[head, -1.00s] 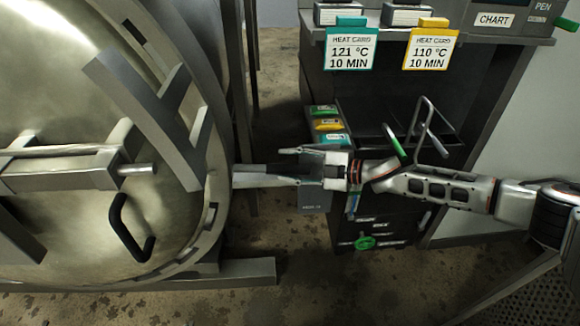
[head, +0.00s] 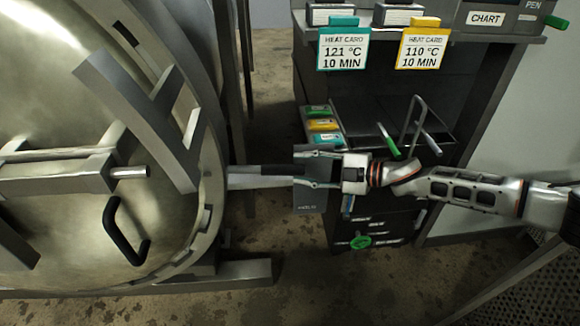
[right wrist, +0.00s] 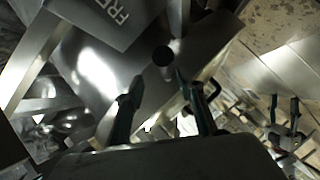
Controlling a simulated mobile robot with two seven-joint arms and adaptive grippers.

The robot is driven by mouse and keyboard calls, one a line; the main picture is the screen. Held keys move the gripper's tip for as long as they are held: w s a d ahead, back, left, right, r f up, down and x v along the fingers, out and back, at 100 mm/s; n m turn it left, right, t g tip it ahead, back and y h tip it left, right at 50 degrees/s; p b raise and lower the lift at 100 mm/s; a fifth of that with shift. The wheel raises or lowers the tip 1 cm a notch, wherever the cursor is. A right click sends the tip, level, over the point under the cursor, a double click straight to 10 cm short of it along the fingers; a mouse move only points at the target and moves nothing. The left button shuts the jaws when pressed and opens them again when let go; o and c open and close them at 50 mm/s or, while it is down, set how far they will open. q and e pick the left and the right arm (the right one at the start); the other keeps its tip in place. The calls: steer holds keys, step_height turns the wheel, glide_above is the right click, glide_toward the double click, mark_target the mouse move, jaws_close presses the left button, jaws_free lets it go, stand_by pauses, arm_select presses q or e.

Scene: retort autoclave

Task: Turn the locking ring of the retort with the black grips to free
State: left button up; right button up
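The retort's round metal door (head: 60,200) fills the left of the head view, with its locking ring (head: 212,190) around the edge. A metal bar (head: 245,182) sticks out to the right from the ring and a black grip (head: 282,169) shows at its outer end. My right gripper (head: 300,168) is at the outer end of this grip. In the right wrist view, my right gripper's fingers (right wrist: 158,80) are apart, and the round black grip end (right wrist: 163,56) shows between and just beyond their tips. Contact cannot be told. My left gripper is not in view.
A plate lettered "FRE" (right wrist: 112,10) is partly visible in the wrist view. A dark cabinet (head: 380,100) with heat cards (head: 343,47) stands behind my right arm. A black door handle (head: 120,240) is at lower left. Floor shows below the arm.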

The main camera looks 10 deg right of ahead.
steer(key=v, duration=0.6)
steer(key=shift+s+d, duration=0.1)
